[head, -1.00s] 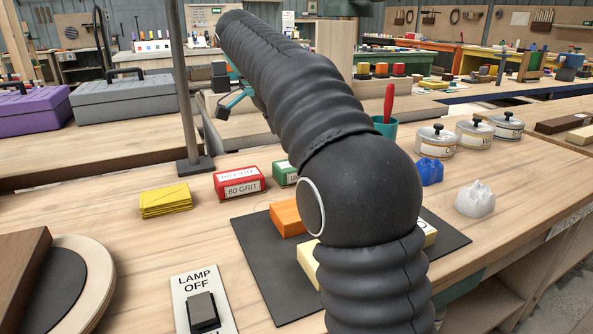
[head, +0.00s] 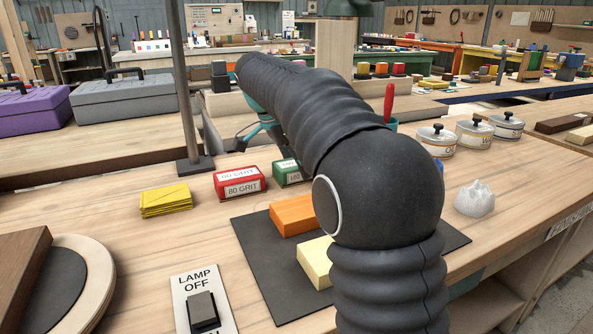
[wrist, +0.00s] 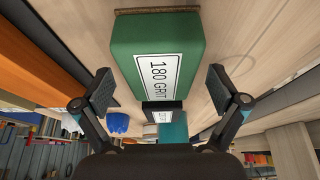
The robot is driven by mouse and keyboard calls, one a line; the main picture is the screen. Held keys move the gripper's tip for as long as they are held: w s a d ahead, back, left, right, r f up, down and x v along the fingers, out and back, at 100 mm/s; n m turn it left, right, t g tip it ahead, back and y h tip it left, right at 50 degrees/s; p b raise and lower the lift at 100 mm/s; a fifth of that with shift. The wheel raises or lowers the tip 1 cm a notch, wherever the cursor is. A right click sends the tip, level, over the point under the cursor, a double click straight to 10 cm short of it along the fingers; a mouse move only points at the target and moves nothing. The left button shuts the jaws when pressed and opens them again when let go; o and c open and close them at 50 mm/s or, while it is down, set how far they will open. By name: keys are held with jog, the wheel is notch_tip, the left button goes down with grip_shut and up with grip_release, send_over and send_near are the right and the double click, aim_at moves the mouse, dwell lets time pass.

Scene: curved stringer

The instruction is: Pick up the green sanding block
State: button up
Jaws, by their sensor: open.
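The green sanding block (head: 286,172), labelled 180 GRIT, stands on the wooden bench just right of the red 80 GRIT block. My arm hides its right part in the head view. In the wrist view the green block (wrist: 168,50) lies straight ahead, its label facing me. My gripper (wrist: 160,90) is open and empty, with one finger on either side of the block's near end in the picture. I cannot tell whether the fingertips reach past its near face. In the head view my gripper is mostly hidden behind my arm.
The red 80 GRIT block (head: 240,182) stands close on the left, with yellow sheets (head: 165,200) beyond it. Orange (head: 292,215) and cream (head: 315,262) blocks lie on a dark mat (head: 262,262) in front. A lamp post (head: 186,90) rises behind left.

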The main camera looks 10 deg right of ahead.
jog(key=shift+f, duration=0.25)
dwell(0.4)
jog(key=c, duration=1.3)
jog(key=shift+c, duration=0.2)
jog(key=shift+r, duration=0.45)
notch_tip(320, 180, up, 4)
jog(key=shift+f, duration=0.25)
jog(key=s+d+r, duration=0.6)
jog(key=d+r, duration=0.1)
jog(key=d, duration=0.2)
jog(key=shift+s+d, duration=0.3)
